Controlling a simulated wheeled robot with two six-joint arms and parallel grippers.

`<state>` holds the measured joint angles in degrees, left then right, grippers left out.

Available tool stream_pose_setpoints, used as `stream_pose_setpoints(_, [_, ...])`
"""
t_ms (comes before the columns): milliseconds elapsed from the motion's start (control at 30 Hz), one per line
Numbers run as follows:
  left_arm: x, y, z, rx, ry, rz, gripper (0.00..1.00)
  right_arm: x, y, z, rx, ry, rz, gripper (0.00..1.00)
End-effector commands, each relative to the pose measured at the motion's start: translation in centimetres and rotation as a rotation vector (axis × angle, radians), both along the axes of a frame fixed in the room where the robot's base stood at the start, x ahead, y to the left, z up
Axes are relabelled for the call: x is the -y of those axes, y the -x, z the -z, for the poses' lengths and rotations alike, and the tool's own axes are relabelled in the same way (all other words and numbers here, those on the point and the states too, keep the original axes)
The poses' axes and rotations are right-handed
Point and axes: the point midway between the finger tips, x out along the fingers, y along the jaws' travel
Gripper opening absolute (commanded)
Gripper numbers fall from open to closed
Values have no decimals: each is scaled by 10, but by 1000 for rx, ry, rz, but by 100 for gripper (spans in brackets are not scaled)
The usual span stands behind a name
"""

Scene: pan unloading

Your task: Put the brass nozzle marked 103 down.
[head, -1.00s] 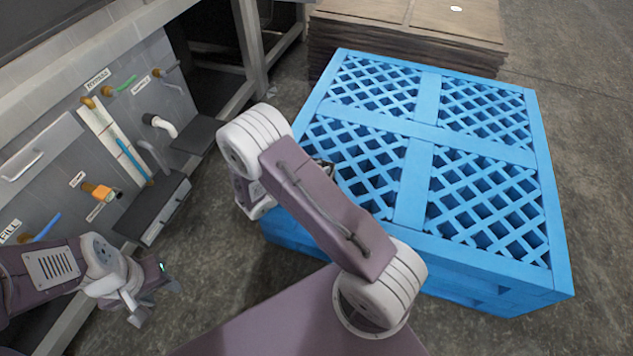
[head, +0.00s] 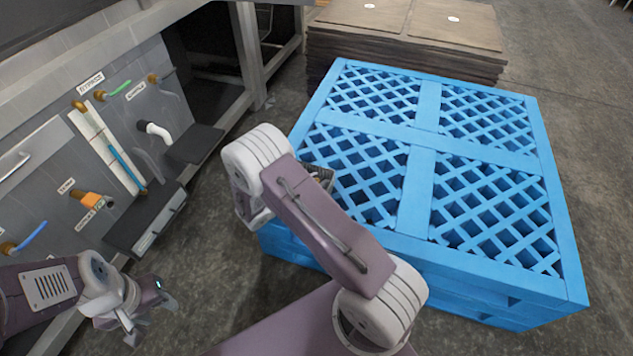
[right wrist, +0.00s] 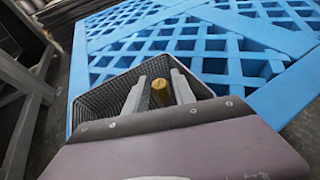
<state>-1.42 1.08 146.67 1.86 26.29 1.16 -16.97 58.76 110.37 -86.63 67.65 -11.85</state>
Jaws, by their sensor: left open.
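A brass nozzle (right wrist: 160,92) shows in the right wrist view between the two grey fingers of my right gripper (right wrist: 159,90), which look closed against its sides. No marking on it is readable. The fingers and nozzle are over or inside a dark mesh basket (right wrist: 96,103); whether the nozzle touches its floor I cannot tell. In the head view only a bit of the basket (head: 324,174) shows past my right arm, and my right fingers are hidden. My left gripper (head: 149,316) is open and empty at the lower left, before the grey wall panel.
A blue lattice pallet (head: 425,150) fills the right side, with a stack of brown boards (head: 405,45) behind it. At left, a grey panel carries labelled pipe fittings (head: 90,199) and small dark shelves (head: 195,143). Concrete floor lies between.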

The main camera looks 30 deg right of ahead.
Motion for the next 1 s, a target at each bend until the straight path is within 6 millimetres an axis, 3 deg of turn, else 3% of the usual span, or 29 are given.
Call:
stream_pose_setpoints(267, [0, 0, -3, 0, 0, 0, 43, 0, 0, -5, 1, 0, 0, 30])
stream_pose_setpoints(367, [0, 0, -16, 0, 0, 0, 43, -14, 3, -14, 0, 0, -4, 30])
stream_pose_setpoints(700, [0, 0, -61, 0, 0, 0, 43, -87, 28, -46, 1, 0, -4, 30])
stream_pose_setpoints(1000, [0, 0, -66, 0, 0, 0, 43, -106, 35, -49, -1, -1, 1, 30])
